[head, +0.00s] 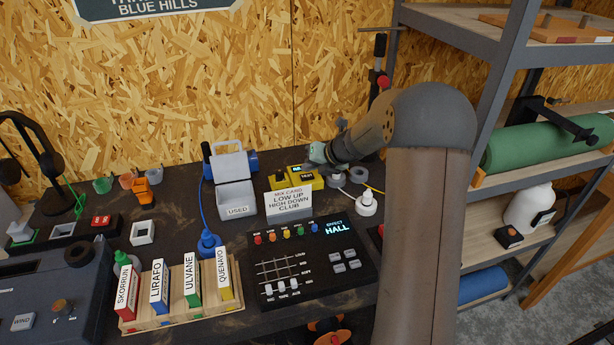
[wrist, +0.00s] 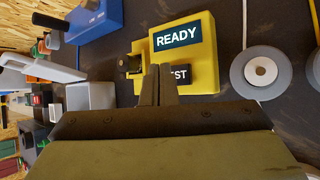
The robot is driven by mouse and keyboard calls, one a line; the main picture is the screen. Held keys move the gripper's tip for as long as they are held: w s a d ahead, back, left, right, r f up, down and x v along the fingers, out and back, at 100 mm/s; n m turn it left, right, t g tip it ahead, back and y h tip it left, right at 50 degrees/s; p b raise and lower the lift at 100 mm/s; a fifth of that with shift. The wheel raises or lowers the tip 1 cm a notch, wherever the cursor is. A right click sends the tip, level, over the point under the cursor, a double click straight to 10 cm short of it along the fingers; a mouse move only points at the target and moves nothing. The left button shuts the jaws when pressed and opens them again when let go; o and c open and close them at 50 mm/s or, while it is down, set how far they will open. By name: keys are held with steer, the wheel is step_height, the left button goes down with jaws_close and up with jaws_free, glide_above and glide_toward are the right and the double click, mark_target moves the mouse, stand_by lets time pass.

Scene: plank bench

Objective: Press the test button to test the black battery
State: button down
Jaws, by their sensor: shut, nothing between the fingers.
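A yellow tester (wrist: 203,70) fills the upper middle of the wrist view, with a lit display (wrist: 177,37) reading READY. A black piece, seemingly the black battery (wrist: 130,64), sits in the tester's cradle on the left. In the head view the yellow tester (head: 307,182) stands at the back of the bench behind a card. My gripper (wrist: 158,72) is shut and empty, its fingertips over the left edge of the test button; I cannot tell whether they touch it. In the head view my gripper (head: 316,160) is above the tester.
A grey USED bin (head: 235,197) stands left of the tester. The mix card (head: 289,203) stands in front of it, behind a black mixer (head: 310,262). Grey tape rolls (wrist: 259,68) lie to its right. A rack of labelled cases (head: 180,318) is at front left.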

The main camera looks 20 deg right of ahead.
mark_target(310, 178)
stand_by(0.7)
steer(key=shift+f, duration=0.45)
steer(key=shift+f+b, duration=0.35)
steer(key=shift+f, duration=0.1)
stand_by(0.5)
steer(key=shift+r, duration=0.1)
steer(key=shift+r+p, duration=0.8)
steer(key=shift+p, duration=0.2)
steer(key=shift+r, duration=0.1)
step_height(310, 178, up, 5)
steer(key=p, duration=0.5)
